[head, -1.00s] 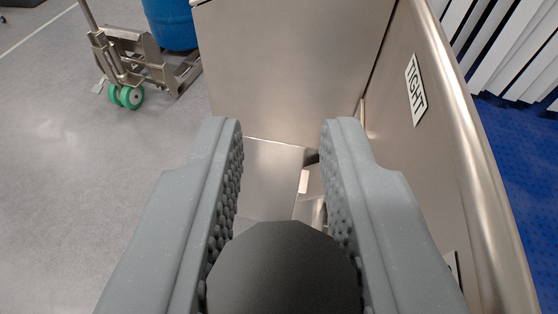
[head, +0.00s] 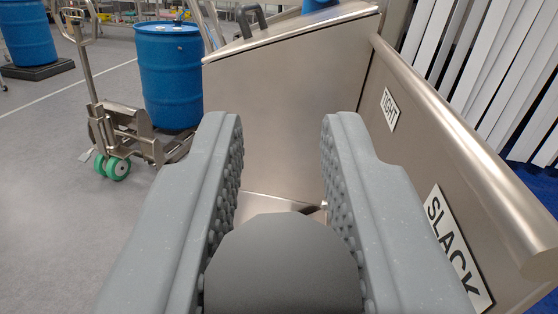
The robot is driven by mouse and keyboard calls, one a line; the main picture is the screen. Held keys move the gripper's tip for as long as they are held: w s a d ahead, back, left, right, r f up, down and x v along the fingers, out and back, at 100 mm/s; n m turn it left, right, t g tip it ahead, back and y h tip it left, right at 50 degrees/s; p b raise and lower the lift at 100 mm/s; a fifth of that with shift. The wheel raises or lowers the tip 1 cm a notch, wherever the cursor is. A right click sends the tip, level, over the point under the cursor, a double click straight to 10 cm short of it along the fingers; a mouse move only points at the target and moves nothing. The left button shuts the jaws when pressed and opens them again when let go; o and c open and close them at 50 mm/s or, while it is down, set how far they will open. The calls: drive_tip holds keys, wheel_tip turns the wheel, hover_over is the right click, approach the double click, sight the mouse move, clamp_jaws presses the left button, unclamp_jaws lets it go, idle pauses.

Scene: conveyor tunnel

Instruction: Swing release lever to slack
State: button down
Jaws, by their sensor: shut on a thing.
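My gripper (head: 282,160) fills the lower middle of the head view, its two grey studded fingers shut on a dark rounded knob (head: 283,265), which looks like the release lever's end. The rest of the lever is hidden below and behind the knob. On the steel side panel at the right, a TIGHT label (head: 390,109) sits farther off and a SLACK label (head: 456,248) sits closer, to the right of my right finger.
A steel cabinet (head: 290,110) with a sloped top stands straight ahead. A rounded steel rail (head: 460,135) runs along the right, with white strips (head: 500,70) behind it. A blue drum (head: 170,75) and a green-wheeled trolley (head: 125,135) stand at left. Grey floor at left is open.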

drive_tip(key=shift+w+d+f, duration=0.1)
drive_tip(key=shift+d+f, duration=0.15)
drive_tip(key=shift+d, duration=0.1)
drive_tip(key=c, duration=1.2)
unclamp_jaws()
drive_tip(key=shift+w, duration=0.15)
drive_tip(key=shift+c, duration=0.2)
drive_tip(key=shift+s+a+r, duration=0.15)
drive_tip(key=shift+s+a, duration=0.1)
drive_tip(key=shift+s, duration=0.95)
drive_tip(key=shift+s+d, duration=0.1)
drive_tip(key=shift+s, duration=0.7)
drive_tip(key=s+f+p, duration=0.1)
drive_tip(key=s, duration=0.9)
drive_tip(key=shift+d+f, duration=0.15)
drive_tip(key=shift+d, duration=0.15)
